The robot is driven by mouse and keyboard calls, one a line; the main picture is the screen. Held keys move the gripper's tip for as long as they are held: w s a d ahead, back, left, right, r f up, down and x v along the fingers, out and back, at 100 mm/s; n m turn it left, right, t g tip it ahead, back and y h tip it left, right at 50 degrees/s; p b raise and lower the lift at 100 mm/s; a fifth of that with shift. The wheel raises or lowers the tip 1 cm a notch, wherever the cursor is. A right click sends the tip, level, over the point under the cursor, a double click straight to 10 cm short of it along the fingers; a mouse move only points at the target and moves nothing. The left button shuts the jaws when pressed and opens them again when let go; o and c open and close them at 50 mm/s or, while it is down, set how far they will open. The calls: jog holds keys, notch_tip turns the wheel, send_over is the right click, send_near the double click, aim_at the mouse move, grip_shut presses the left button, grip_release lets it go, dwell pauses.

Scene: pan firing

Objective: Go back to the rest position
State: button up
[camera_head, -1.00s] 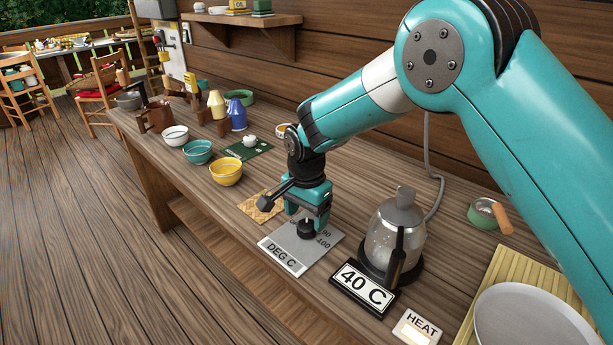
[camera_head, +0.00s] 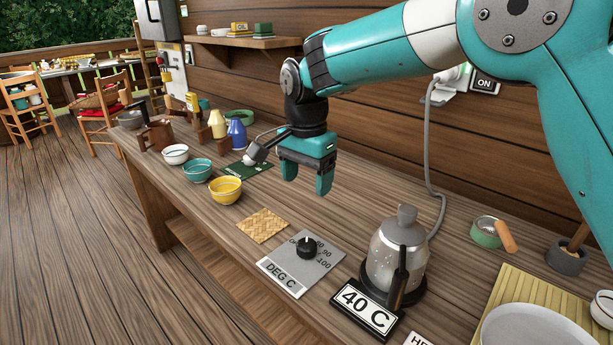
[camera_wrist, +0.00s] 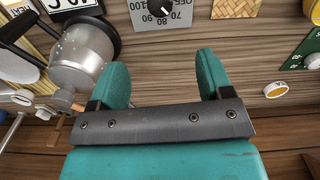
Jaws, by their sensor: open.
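My gripper (camera_head: 306,180) is open and empty, raised above the bench behind the temperature dial plate. Its two teal fingers stand apart in the wrist view (camera_wrist: 162,75), with bare wood between them. The dial plate (camera_head: 283,278), marked DEG C, lies on the bench with a black knob (camera_head: 307,247) on it. The knob also shows at the top of the wrist view (camera_wrist: 162,8), clear of my fingers.
A woven mat (camera_head: 262,225), a yellow bowl (camera_head: 225,190), a teal bowl (camera_head: 197,170) and a white bowl (camera_head: 175,154) are left of the plate. A slatted mat with a grey plate (camera_head: 535,330) is at the lower right. The wooden wall is close behind my arm.

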jog(key=s+d+r+n+y, duration=0.2)
jog(key=s+d+r+n, duration=0.3)
jog(key=s+d+n, duration=0.4)
jog(key=s+d+n+y, duration=0.1)
jog(key=s+d+n, duration=0.1)
jog(key=s, duration=0.8)
jog(key=s+d+n+y, duration=0.1)
jog(key=s+n, duration=0.3)
jog(key=s, duration=0.6)
jog(key=shift+d+f, duration=0.35)
jog(key=shift+d, duration=0.3)
dwell(4.5)
